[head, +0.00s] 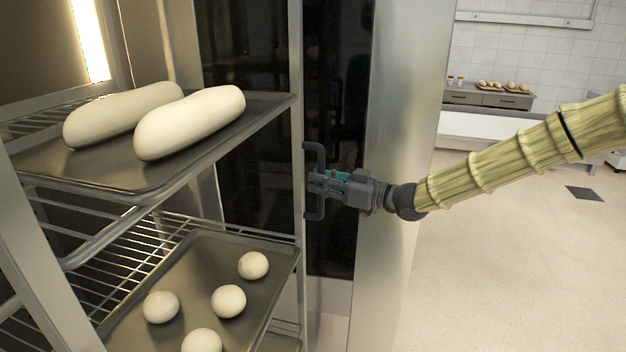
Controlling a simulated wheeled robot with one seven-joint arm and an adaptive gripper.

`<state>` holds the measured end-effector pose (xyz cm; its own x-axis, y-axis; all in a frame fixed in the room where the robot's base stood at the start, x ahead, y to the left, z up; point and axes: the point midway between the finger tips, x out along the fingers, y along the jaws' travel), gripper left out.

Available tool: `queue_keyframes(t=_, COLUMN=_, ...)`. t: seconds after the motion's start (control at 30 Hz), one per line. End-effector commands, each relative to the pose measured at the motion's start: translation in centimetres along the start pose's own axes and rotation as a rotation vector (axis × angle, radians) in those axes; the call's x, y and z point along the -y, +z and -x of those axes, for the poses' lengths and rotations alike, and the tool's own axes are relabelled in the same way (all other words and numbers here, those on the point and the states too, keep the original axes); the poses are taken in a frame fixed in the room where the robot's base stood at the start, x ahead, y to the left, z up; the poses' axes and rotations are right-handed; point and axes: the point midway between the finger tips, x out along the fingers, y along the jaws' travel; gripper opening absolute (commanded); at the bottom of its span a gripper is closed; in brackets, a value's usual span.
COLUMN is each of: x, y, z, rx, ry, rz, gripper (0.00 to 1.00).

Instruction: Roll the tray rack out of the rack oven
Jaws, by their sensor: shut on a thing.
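The tray rack (297,200) fills the left of the head view, with metal posts and wire shelves. Its upper tray (85,172) bears two pale loaves (190,122). A lower tray (205,262) bears several round dough pieces (228,301). A dark handle (318,150) is fixed to the rack's right post. My gripper (318,183) is shut on the handle's upright bar, coming from the right. The rack oven's (92,40) lit interior shows behind the rack at upper left. The rack's wheels are out of view.
A tall steel panel (405,130) stands right behind my gripper, beside dark glass (340,80). Open pale floor (500,260) lies to the right. A counter with drawers (485,98) and a white-topped table (490,128) stand at the back.

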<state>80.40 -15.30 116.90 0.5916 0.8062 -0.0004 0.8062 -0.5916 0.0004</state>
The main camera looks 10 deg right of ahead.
Motion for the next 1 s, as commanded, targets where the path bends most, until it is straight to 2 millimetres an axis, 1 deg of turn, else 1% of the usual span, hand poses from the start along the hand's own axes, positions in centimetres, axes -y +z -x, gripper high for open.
queue_keyframes(t=0.03, x=-0.2, y=-0.3, z=0.2, rx=-0.005, ry=0.003, rz=0.001, gripper=0.0)
queue_keyframes(t=0.37, x=-0.5, y=-0.3, z=0.8, rx=-0.005, ry=0.009, rz=0.001, gripper=0.0)
queue_keyframes(t=0.4, x=-0.5, y=-0.3, z=0.8, rx=-0.005, ry=0.009, rz=0.002, gripper=0.17)
queue_keyframes(t=0.47, x=-0.4, y=-0.3, z=0.8, rx=-0.004, ry=0.009, rz=0.001, gripper=0.28)
queue_keyframes(t=0.5, x=-0.4, y=-0.2, z=0.7, rx=-0.004, ry=0.009, rz=0.001, gripper=0.36)
queue_keyframes(t=0.53, x=-0.4, y=-0.2, z=0.7, rx=-0.003, ry=0.008, rz=0.001, gripper=0.38)
queue_keyframes(t=0.83, x=-0.3, y=-0.1, z=0.6, rx=-0.002, ry=0.005, rz=0.0, gripper=0.38)
queue_keyframes(t=0.93, x=-0.3, y=-0.1, z=1.0, rx=-0.002, ry=0.006, rz=0.001, gripper=0.38)
queue_keyframes(t=1.0, x=-0.3, y=-0.1, z=1.6, rx=-0.001, ry=0.006, rz=0.001, gripper=0.38)
